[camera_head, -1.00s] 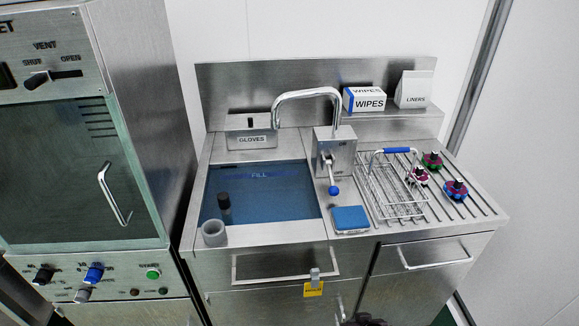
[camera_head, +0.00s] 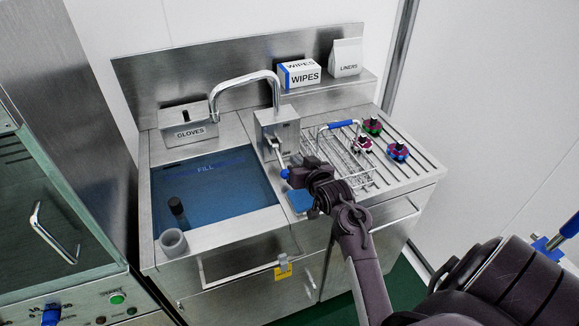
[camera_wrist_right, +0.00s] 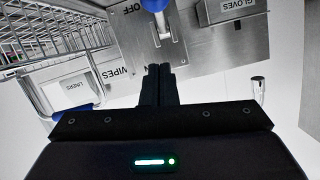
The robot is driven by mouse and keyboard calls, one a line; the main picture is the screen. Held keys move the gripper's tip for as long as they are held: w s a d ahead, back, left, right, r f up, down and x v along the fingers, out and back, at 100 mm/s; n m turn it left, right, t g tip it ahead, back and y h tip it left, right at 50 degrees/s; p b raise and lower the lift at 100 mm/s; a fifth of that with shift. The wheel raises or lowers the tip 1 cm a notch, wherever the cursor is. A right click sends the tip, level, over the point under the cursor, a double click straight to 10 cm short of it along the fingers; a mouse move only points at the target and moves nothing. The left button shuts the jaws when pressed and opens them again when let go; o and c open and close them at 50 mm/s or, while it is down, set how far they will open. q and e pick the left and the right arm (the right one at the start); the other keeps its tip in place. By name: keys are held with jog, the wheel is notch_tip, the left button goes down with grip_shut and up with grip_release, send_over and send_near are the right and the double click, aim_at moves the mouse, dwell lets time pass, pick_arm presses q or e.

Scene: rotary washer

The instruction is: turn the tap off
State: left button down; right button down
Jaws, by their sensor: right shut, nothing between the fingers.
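The tap is a chrome curved spout (camera_head: 245,78) beside a steel box (camera_head: 277,130) at the basin's right edge. Its lever (camera_head: 279,156) ends in a blue knob (camera_head: 285,173) and points down toward the front. In the right wrist view the lever (camera_wrist_right: 165,26) and blue knob (camera_wrist_right: 154,5) are at the top, by an OFF label; another label is partly hidden behind the fingertips. My right gripper (camera_head: 308,162) is right of the lever; its shut, empty fingers (camera_wrist_right: 159,68) show below the lever with a gap in the wrist view. My left gripper is out of view.
A blue sponge (camera_head: 300,201) lies under my gripper.

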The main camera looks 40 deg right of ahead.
aim_at(282, 166)
jog(key=w+f, duration=0.1)
jog(key=w+f+p, duration=0.1)
jog(key=f, duration=0.1)
jog(key=shift+w+f, duration=0.2)
jog(key=shift+w, duration=0.2)
jog(key=shift+a+f, duration=0.15)
jog(key=shift+f, duration=0.5)
jog(key=shift+f, duration=0.75)
